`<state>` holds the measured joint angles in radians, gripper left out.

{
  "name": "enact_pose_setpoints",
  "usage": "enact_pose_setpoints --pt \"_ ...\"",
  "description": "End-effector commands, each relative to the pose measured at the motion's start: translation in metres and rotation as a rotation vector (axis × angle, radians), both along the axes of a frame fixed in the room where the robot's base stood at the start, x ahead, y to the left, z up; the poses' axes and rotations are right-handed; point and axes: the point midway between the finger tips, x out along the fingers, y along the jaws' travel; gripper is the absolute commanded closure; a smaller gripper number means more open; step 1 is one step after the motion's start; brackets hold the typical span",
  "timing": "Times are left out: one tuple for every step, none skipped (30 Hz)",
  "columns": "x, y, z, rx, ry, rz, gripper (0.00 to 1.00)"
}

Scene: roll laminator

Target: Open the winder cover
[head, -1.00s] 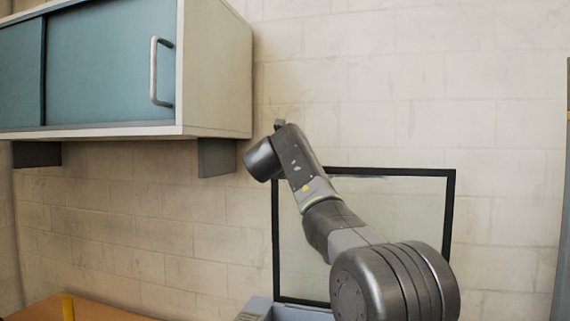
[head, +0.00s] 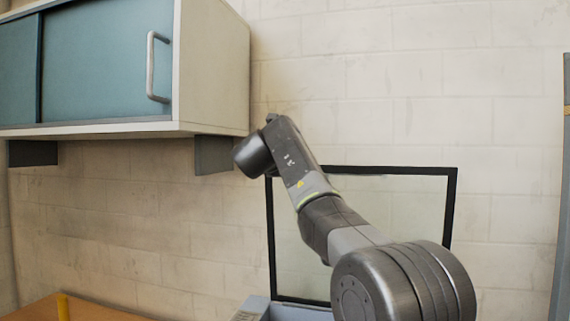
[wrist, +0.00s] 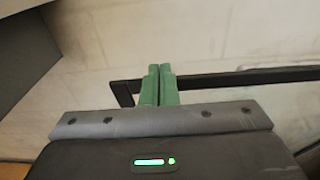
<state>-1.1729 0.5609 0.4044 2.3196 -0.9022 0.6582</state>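A clear panel in a black frame (head: 452,215) stands upright against the wall behind my arm; it looks like the winder cover. Its lower edge meets a grey-blue housing (head: 258,306), mostly out of view. In the wrist view, the black bar of the frame (wrist: 225,79) runs across behind my fingers. My gripper (wrist: 159,68) has its two green fingers together with nothing visible between them. They overlap the frame's left part in that view; I cannot tell whether they touch it. In the head view the fingers are hidden behind my wrist.
A wall cupboard (head: 212,70) with blue sliding doors (head: 105,60) and a metal handle (head: 150,68) hangs at upper left, close to my wrist. An orange-brown tabletop (head: 95,312) with a yellow post (head: 63,306) is at lower left. A grey upright (head: 562,220) stands at the right edge.

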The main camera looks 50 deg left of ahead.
Motion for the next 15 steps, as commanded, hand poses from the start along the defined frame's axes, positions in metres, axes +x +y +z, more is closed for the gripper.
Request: enact_pose_setpoints --pt "-0.007 -0.004 -0.017 -0.021 0.015 -0.007 1.0" --pt "-0.014 -0.008 -0.016 -0.02 0.014 -0.007 1.0" --pt "-0.023 -0.013 -0.013 -0.018 0.01 -0.006 1.0" --pt "-0.029 -0.017 -0.012 -0.016 0.01 -0.005 1.0" --pt "-0.035 -0.021 -0.01 -0.016 0.009 -0.004 1.0" --pt "-0.043 -0.026 -0.007 -0.013 0.006 -0.003 1.0" --pt "-0.049 -0.029 -0.005 -0.01 0.004 -0.002 1.0" --pt "-0.054 -0.033 -0.003 -0.008 0.003 -0.003 1.0" --pt "-0.061 -0.037 0.0 -0.005 0.003 -0.001 1.0" --pt "-0.066 -0.039 0.002 -0.003 0.001 0.0 1.0" --pt "-0.07 -0.042 0.004 0.0 -0.001 0.0 1.0" --pt "-0.075 -0.045 0.006 0.001 -0.003 0.001 1.0" --pt "-0.079 -0.047 0.007 0.001 -0.004 0.001 1.0" --pt "-0.082 -0.049 0.008 0.002 -0.003 0.002 1.0" --pt "-0.085 -0.051 0.009 0.003 -0.005 0.002 1.0"
